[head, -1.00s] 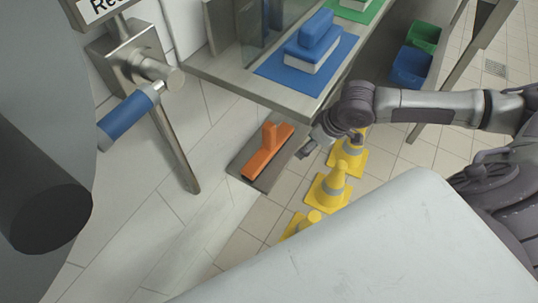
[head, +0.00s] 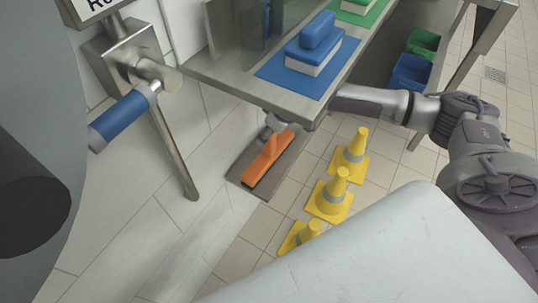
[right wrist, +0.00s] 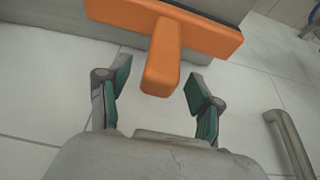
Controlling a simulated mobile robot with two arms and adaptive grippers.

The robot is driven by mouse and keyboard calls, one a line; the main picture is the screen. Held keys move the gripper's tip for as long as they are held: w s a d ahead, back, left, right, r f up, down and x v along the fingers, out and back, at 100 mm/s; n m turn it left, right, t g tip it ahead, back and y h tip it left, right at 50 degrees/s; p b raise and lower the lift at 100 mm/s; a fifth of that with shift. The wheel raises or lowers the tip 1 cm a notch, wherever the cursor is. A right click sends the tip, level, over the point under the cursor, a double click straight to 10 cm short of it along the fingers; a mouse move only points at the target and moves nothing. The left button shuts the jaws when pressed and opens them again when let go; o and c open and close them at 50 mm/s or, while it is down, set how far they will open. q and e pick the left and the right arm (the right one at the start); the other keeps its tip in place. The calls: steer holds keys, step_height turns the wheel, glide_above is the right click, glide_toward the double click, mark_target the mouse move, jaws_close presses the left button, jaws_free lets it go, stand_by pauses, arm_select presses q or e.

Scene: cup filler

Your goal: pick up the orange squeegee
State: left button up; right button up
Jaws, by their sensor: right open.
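The orange squeegee (head: 264,167) lies on a low grey shelf (head: 241,165) beneath the table edge in the head view. In the right wrist view the squeegee (right wrist: 205,36) has its wide head across the top and its handle pointing toward my gripper. My right gripper (right wrist: 158,82) is open, with the end of the handle between its two green-padded fingers, apart from both. In the head view my right gripper (head: 273,125) is at the handle end, partly hidden by the table edge. My left gripper is not in view.
A metal table (head: 222,72) with blue and green mats stands above the shelf, my right arm reaching under it. Several yellow cones (head: 331,196) stand on the floor right of the shelf. A blue-handled lever (head: 124,120) is at left. Blue and green bins (head: 411,72) sit at right.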

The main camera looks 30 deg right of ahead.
steer(key=shift+x, duration=1.4)
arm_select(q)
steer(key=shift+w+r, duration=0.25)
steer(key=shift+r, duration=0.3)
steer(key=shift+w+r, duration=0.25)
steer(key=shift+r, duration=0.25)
arm_select(e)
steer(key=shift+d, duration=0.1)
jaws_close()
